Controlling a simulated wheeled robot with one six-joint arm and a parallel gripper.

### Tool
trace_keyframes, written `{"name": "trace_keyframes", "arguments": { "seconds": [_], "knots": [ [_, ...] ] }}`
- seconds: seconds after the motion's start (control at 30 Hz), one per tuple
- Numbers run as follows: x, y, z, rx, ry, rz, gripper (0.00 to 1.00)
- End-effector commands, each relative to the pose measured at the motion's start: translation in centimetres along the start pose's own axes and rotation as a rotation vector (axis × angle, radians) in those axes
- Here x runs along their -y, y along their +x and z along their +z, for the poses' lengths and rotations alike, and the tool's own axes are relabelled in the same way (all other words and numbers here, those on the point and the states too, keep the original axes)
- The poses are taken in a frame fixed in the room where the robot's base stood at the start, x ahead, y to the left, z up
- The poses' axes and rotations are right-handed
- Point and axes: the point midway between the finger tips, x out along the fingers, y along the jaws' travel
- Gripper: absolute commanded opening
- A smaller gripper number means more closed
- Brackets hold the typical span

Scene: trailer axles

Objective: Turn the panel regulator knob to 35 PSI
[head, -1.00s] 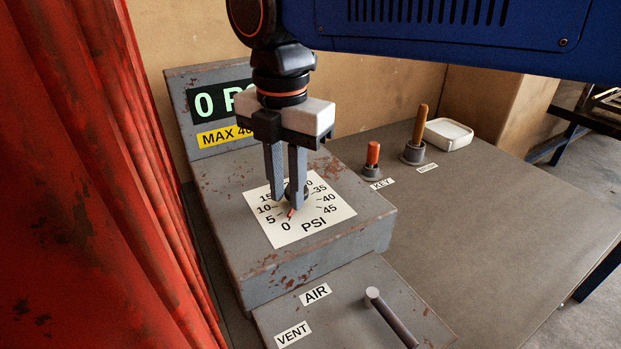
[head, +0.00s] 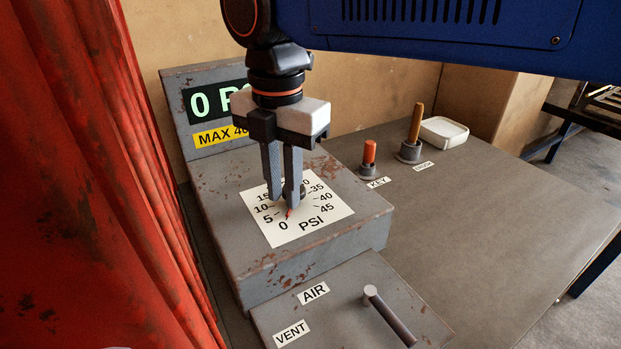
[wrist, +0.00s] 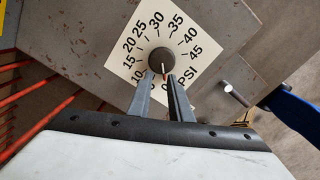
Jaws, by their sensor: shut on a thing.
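The regulator knob (wrist: 161,60) is a small dark round knob at the centre of a white PSI dial (head: 262,212) on the grey panel box. My gripper (head: 282,194) points down with its two fingers at the knob, shut on it. In the wrist view the fingertips (wrist: 161,76) sit at the knob's near edge. The red-tipped pointer (head: 289,212) points close to the 0 mark. The dial is marked from 0 to 45. The display (head: 198,103) reads 0, with its unit partly hidden by my gripper, and a yellow MAX label (head: 212,137) below is partly covered.
A lever (head: 388,316) stands by the AIR and VENT labels in front. A red-topped key post (head: 369,156), a wooden-handled tool (head: 413,133) and a white dish (head: 444,131) are at the right back. A red curtain (head: 120,180) hangs close on the left. The right tabletop is clear.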

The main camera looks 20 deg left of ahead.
Motion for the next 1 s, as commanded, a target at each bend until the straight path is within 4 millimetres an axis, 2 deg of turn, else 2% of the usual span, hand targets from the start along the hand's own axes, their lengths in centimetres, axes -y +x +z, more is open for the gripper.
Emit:
{"name": "trace_keyframes", "arguments": {
  "seconds": [0.27, 0.3, 0.43, 0.87, 1.0],
  "knots": [
    [0.4, 0.5, 0.4, 0.005, 0.005, -0.018, 0.0],
    [0.4, 0.5, 0.4, 0.005, 0.005, -0.018, 0.21],
    [0.3, 0.4, 0.3, 0.005, 0.004, -0.015, 0.51],
    [0.1, 0.1, 0.1, 0.003, 0.001, -0.006, 0.51],
    [0.1, -0.8, 0.0, 0.003, -0.001, -0.004, 0.51]
  ]
}}
